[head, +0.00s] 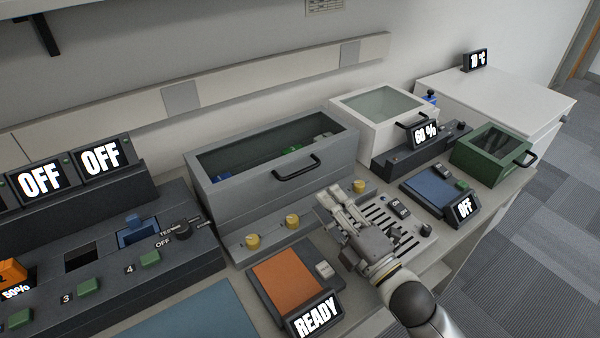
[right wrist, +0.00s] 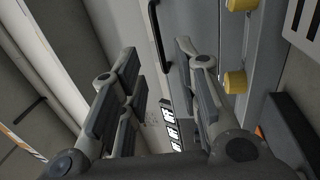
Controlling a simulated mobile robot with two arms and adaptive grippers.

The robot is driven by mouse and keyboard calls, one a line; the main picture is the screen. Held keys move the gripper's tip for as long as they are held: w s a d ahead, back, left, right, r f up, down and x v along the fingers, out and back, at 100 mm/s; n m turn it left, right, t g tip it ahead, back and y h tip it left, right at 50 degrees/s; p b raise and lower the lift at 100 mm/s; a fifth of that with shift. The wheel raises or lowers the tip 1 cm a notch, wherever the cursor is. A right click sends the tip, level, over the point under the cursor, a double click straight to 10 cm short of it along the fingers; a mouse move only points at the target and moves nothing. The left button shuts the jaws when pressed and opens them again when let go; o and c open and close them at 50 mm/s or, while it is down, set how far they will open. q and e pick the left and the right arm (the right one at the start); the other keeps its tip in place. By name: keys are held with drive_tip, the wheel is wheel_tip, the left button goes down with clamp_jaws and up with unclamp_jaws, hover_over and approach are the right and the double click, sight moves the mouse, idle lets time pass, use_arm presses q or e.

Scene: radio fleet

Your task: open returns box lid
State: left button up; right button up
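Three lidded boxes show in the head view, and no label tells which one is the returns box. A grey box (head: 270,188) has a dark glass lid (head: 265,148) and a black handle (head: 298,167). A white box (head: 350,123) has a glass lid, and a small green box (head: 491,155) stands at the right. All three lids look shut. My right gripper (head: 332,200) is in front of the grey box, below its handle and apart from it. In the right wrist view its fingers (right wrist: 158,50) are spread and empty, and a black handle (right wrist: 157,36) shows beyond them. My left gripper is out of view.
Yellow knobs (head: 292,221) stand along the grey box's front. A slotted panel (head: 385,215) lies under my right gripper. An orange pad (head: 286,280) with a READY display is nearer, and a blue pad (head: 435,190) is at right. Switch consoles (head: 110,255) fill the left.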

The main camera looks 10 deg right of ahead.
sight(303, 171)
drive_tip(key=b+x, duration=0.1)
drive_tip(key=x, duration=0.9)
drive_tip(key=shift+r, duration=0.1)
clamp_jaws()
